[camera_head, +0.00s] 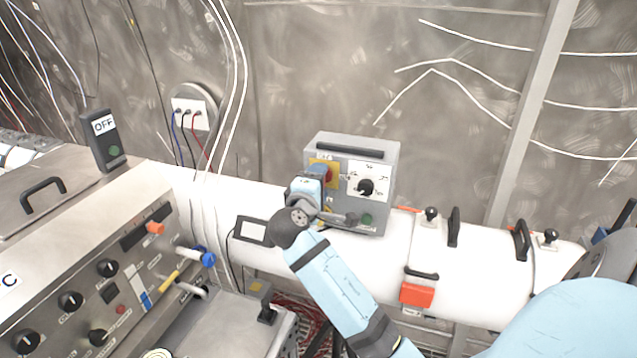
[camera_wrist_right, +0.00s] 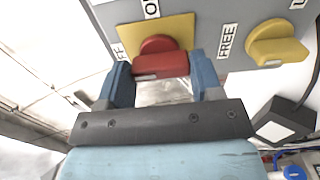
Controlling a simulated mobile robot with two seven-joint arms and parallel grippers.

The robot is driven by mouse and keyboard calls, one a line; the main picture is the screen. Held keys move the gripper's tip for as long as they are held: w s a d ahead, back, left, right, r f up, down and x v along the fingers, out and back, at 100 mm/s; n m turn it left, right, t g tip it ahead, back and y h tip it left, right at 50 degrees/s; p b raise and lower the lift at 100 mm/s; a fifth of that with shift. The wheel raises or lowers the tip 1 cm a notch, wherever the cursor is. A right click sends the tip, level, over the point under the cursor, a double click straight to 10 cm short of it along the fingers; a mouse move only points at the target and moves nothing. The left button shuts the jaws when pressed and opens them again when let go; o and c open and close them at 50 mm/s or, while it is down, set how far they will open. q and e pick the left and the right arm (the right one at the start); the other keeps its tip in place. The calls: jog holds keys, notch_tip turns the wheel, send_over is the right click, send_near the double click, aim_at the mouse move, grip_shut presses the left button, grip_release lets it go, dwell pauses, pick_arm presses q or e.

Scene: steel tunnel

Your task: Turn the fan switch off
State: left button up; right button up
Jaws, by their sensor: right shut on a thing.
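A grey control box (camera_head: 386,146) sits on the white pipe. It has a yellow plate (camera_wrist_right: 184,27) with a red rotary switch (camera_wrist_right: 160,58), which also shows at the box's left side in the head view (camera_head: 328,174). My right gripper (camera_head: 316,180) reaches the box from below. In the right wrist view, its blue fingers (camera_wrist_right: 161,72) are shut on the red switch, one at each side. The switch's handle lies about level in that view. Nearby labels are partly cut off or covered, so I cannot read the setting surely. My left gripper is not in view.
A yellow knob (camera_wrist_right: 277,44) beside a "FREE" label is close to the right finger. A black knob (camera_head: 366,187) is on the box front. A steel console (camera_head: 150,200) stands at left. A red-orange clamp (camera_head: 417,293) is on the pipe at right.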

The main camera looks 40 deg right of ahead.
jog(key=o, duration=0.9)
jog(key=b+v, duration=0.4)
jog(key=v, duration=1)
jog(key=shift+w+f, duration=0.1)
